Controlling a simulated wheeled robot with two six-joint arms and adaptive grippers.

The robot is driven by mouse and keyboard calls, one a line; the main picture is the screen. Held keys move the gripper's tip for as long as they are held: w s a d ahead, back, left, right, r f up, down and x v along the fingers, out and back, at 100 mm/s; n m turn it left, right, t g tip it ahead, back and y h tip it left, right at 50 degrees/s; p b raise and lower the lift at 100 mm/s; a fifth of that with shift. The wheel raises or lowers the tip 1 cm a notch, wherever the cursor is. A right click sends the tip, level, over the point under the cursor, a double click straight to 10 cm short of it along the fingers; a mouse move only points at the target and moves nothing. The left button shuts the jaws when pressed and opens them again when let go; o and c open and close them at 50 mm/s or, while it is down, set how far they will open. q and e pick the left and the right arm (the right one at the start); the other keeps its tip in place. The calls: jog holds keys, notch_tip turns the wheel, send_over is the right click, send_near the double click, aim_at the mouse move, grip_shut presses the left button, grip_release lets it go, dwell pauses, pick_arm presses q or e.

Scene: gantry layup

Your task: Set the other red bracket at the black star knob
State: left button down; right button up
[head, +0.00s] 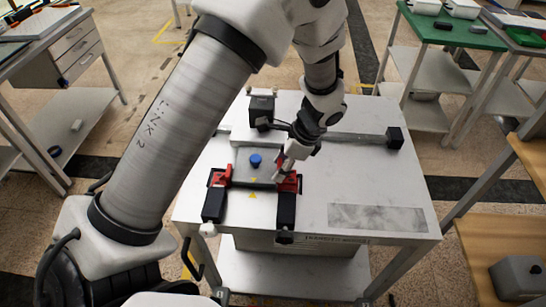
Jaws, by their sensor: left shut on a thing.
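My left gripper (282,171) reaches down over the right side of a grey plate (246,178) on the white table. It is shut on the right red bracket (289,184), which sits at the plate's right edge by a black block. Another red bracket (221,177) sits at the plate's left edge by a second black block. A blue knob (255,160) stands at the plate's back middle. I cannot make out a black star knob; it may be hidden or too small. My right gripper is not in view.
The white table (380,188) is bare to the right except for a grey patch (377,218). A rail with a black end block (394,138) runs along the back, near a black box (261,112). A green-topped bench (450,32) stands at the back right.

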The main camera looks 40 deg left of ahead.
pick_arm(q)
notch_tip(320, 180, down, 3)
jog(key=shift+d+r+b, duration=0.15)
jog(key=shift+r+b, duration=0.05)
jog(key=shift+b, duration=0.55)
jog(key=shift+w+d+f, duration=0.1)
jog(key=shift+d, duration=0.1)
jog(key=shift+w, duration=0.15)
jog(key=shift+a, duration=0.2)
jog(key=shift+s, duration=0.2)
jog(key=shift+s+d+f, duration=0.15)
jog(key=shift+d+f, duration=0.05)
jog(key=shift+f, duration=0.2)
jog(key=c, duration=0.8)
grip_release()
jog(key=shift+a+f, duration=0.15)
jog(key=shift+f, duration=0.1)
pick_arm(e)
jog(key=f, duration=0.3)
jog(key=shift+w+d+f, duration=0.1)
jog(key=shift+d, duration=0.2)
